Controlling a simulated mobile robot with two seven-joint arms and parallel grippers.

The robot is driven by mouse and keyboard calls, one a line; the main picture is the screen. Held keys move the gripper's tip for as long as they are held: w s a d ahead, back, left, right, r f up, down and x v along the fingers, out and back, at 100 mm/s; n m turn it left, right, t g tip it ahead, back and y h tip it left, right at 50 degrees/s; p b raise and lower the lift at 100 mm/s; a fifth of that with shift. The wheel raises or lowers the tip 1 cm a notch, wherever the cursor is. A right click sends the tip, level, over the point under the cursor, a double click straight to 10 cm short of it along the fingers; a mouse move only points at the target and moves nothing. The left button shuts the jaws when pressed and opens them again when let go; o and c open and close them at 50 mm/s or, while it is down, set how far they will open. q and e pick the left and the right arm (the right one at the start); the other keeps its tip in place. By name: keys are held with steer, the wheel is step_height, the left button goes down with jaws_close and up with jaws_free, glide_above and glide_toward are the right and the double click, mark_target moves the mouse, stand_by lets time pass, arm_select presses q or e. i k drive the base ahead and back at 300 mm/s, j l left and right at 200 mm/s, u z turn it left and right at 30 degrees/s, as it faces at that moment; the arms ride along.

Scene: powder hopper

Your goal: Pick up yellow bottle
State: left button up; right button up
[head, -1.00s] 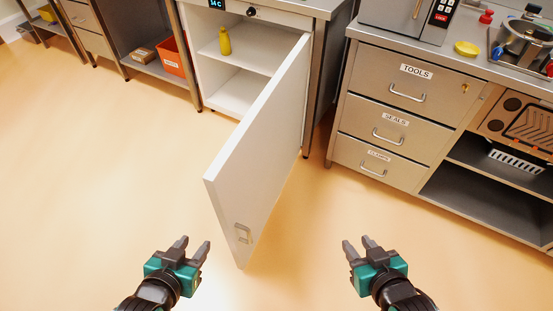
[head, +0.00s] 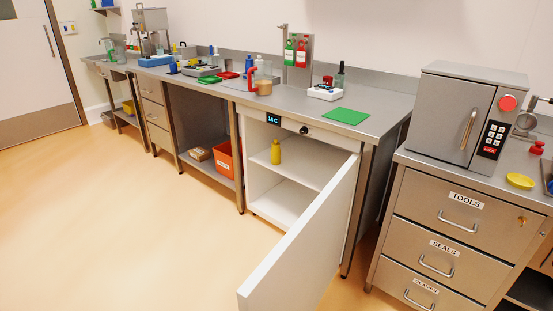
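The yellow bottle (head: 275,152) stands upright on the upper shelf (head: 300,170) of the open white cabinet below the counter, near the shelf's left side. The cabinet door (head: 305,248) is swung wide open toward me and covers the right part of the interior. The bottle is not covered by the door. Neither of my grippers shows in the head view now.
The door sticks out into the floor space before the cabinet. An orange bin (head: 226,160) sits on the low shelf to the left. A drawer unit (head: 455,230) stands at the right. The floor (head: 130,220) at the left is clear.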

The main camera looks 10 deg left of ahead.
mark_target(275, 151)
steer(key=u, duration=0.95)
steer(key=i+j+u, duration=0.1)
steer(key=u, duration=0.3)
steer(key=i+j+u, duration=0.1)
steer(key=u, duration=0.3)
steer(key=i+u, duration=0.15)
steer(key=u, duration=0.25)
steer(key=i+z, duration=0.25)
steer(key=i, duration=0.35)
steer(key=i+j+z, duration=0.15)
steer(key=i+z, duration=0.15)
steer(key=i, duration=0.3)
steer(key=i+l+z, duration=0.1)
steer(key=i+z, duration=0.6)
steer(key=i+j+z, duration=0.1)
steer(key=i+z, duration=0.45)
steer(key=z, duration=0.2)
steer(key=i+z, duration=0.6)
steer(key=z, duration=0.25)
steer(key=i+z, duration=0.15)
steer(key=z, duration=0.3)
steer(key=i+z, duration=0.2)
steer(key=z, duration=0.25)
steer(key=i+j+z, duration=0.1)
steer(key=z, duration=0.35)
